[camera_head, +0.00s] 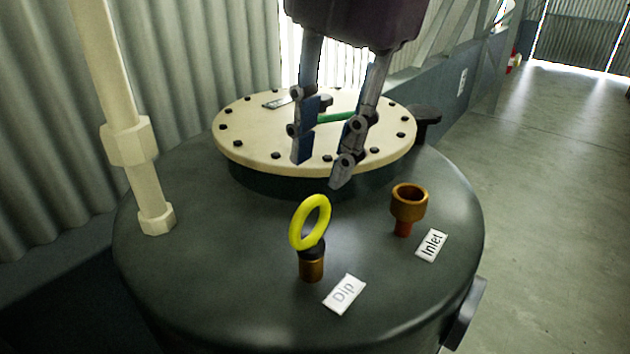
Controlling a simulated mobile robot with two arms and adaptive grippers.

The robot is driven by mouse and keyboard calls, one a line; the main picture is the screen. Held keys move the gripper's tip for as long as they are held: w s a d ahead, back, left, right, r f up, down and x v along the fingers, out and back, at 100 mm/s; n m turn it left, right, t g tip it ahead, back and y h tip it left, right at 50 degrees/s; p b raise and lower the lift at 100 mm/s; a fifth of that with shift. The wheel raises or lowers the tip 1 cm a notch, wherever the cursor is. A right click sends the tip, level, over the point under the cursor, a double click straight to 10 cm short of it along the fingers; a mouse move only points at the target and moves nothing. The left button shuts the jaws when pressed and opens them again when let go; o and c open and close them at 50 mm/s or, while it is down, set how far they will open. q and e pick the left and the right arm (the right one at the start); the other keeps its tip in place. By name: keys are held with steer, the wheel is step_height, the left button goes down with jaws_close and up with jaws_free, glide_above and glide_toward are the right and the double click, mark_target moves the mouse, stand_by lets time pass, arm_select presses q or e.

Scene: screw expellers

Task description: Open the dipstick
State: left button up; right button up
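The dipstick (311,222) has a yellow ring handle on a dark neck. It stands upright in a brass fitting (312,267) on top of the dark tank, beside a white "Dip" label (344,293). My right gripper (321,173) comes in from the top, with its two fingers pointing down and spread apart. It is open and empty, above and behind the ring in the picture, and looks apart from it. My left gripper is not in view.
The dark tank top (230,255) carries a cream bolted lid (240,142) with a green handle (335,117). A brass inlet cup (408,204) with an "Inlet" label (431,245) stands right of the dipstick. A cream pipe (118,100) rises at left.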

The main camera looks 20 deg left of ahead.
mark_target(311, 201)
steer(key=f, duration=0.3)
steer(key=a+f+p, duration=0.1)
steer(key=f, duration=0.1)
steer(key=shift+w, duration=0.35)
steer(key=shift+s+a+f, duration=0.1)
steer(key=shift+f, duration=0.2)
steer(key=shift+c, duration=0.5)
jaws_close()
